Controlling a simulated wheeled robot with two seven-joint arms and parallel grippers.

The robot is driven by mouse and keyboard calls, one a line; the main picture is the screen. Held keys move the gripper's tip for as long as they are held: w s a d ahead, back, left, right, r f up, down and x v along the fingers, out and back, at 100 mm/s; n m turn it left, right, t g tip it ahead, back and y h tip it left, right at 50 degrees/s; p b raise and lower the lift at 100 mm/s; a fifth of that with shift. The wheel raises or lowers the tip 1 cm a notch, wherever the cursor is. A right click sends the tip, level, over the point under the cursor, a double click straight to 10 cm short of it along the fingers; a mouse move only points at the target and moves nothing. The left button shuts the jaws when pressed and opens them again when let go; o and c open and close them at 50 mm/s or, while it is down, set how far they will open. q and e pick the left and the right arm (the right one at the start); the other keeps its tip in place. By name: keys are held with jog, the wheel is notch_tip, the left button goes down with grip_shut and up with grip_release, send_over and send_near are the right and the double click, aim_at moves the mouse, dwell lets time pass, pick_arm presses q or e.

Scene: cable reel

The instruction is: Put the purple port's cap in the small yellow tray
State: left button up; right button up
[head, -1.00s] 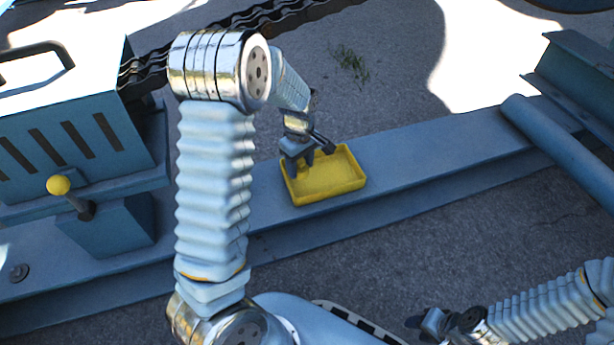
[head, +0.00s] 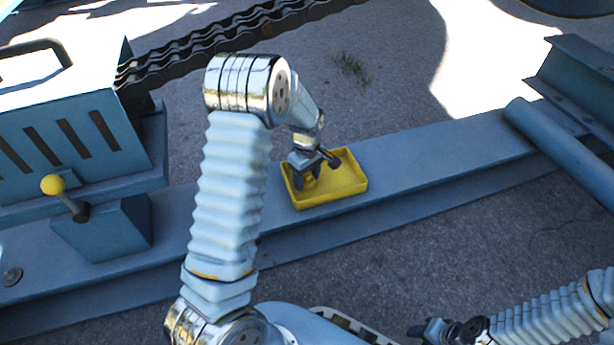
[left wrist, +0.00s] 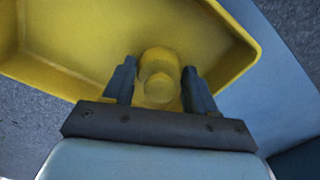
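The small yellow tray (head: 350,188) sits on the blue beam in the head view and fills the upper part of the left wrist view (left wrist: 75,40). My left gripper (head: 308,180) reaches down into the tray's left part. In the left wrist view a round, stepped yellow cap (left wrist: 160,75) lies between the fingers of my left gripper (left wrist: 160,72), which look shut on it. Whether the cap touches the tray floor I cannot tell. My right gripper (head: 424,331) is at the bottom right, small, and its fingers are unclear. The purple port is not in view.
A blue slotted housing (head: 70,140) and a yellow-knobbed lever (head: 55,185) stand to the left. A dark chain (head: 200,45) runs behind my left arm. A blue pipe (head: 560,150) lies at the right. The beam (head: 440,150) right of the tray is clear.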

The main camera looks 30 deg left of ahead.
aim_at(307, 174)
pick_arm(q)
jog(key=o, duration=0.3)
jog(key=shift+r, duration=0.15)
notch_tip(307, 174, up, 12)
jog(key=p, duration=0.3)
